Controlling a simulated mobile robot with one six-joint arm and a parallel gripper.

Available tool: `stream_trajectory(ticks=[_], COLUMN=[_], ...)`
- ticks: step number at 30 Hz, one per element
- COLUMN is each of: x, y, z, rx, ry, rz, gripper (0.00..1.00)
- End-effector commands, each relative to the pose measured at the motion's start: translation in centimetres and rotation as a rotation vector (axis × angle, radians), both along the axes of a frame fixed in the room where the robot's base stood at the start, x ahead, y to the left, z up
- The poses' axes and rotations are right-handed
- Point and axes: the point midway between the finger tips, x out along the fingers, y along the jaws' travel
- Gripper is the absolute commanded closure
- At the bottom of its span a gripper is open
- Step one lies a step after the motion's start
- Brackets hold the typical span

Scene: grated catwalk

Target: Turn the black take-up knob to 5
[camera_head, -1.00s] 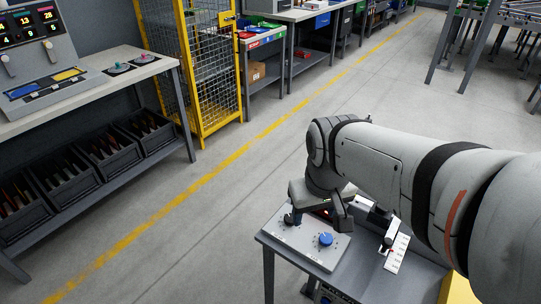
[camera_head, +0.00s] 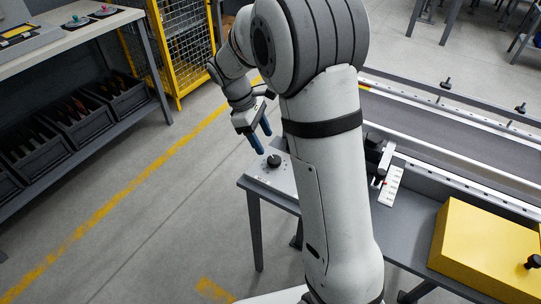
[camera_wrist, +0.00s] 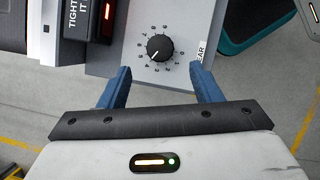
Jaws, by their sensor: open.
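The black take-up knob (camera_head: 274,161) stands on a light grey panel (camera_head: 260,173) at the table's left end. In the wrist view the knob (camera_wrist: 160,47) sits inside a ring of printed numbers, and its white mark points to the lower left. I cannot read for sure which number it meets. My gripper (camera_head: 263,142) is open and empty, above and beside the knob, with its blue fingers pointing down. In the wrist view my gripper (camera_wrist: 160,72) has one finger on each side of the dial, below the knob and apart from it.
A black label (camera_wrist: 76,17) reading "TIGHT IT" and a red-lit switch (camera_wrist: 107,14) lie left of the dial. A white scale (camera_head: 391,187) with a red marker, a conveyor belt (camera_head: 440,125) and a yellow box (camera_head: 485,250) are to the right. My arm hides part of the panel.

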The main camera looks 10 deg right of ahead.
Motion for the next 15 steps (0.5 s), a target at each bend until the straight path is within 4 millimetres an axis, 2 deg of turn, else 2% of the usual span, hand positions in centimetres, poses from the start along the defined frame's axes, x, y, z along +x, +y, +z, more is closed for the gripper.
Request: stream_trajectory(ticks=[9, 15], x=[-1.1, -1.3], y=[-1.7, -2.3], z=[-4.8, -6.1], rx=[0.001, 0.001], ry=[0.001, 0.000], rz=[-0.004, -0.004], gripper=[0.42, 0.42])
